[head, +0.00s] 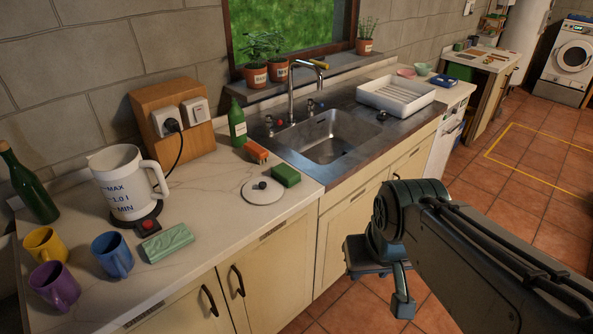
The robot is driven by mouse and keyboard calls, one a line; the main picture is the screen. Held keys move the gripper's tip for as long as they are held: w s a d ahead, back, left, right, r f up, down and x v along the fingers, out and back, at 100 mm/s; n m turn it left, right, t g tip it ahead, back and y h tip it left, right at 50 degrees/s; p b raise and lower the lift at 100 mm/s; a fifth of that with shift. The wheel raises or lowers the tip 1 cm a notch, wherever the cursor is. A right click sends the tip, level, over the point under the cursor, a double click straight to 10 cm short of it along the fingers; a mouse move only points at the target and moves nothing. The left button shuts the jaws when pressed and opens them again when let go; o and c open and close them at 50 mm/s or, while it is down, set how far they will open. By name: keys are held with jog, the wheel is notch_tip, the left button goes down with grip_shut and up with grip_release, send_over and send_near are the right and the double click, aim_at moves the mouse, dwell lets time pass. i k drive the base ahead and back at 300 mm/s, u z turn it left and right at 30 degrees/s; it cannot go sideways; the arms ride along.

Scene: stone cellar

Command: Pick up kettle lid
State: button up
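The kettle lid (264,190) is a white disc with a small black knob. It lies flat on the pale countertop, left of the sink and near the front edge. The white kettle (118,184), marked MAX, 1.0 l and MIN, stands upright and open-topped on its dark base at the left. My gripper (380,290) hangs in front of the counter, beyond its front edge, to the right of and apart from the lid. One finger shows clearly; the rest is partly hidden by my wrist, so its opening is unclear.
A green sponge (286,175) and an orange-topped brush (256,151) lie close behind the lid. A green bottle (237,124) stands behind them. The sink (330,137) is to the right. A green soap-like block (167,242) and several mugs are at the left. Counter between block and lid is clear.

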aim_at(263, 190)
jog(key=i, duration=0.95)
jog(key=u, duration=0.8)
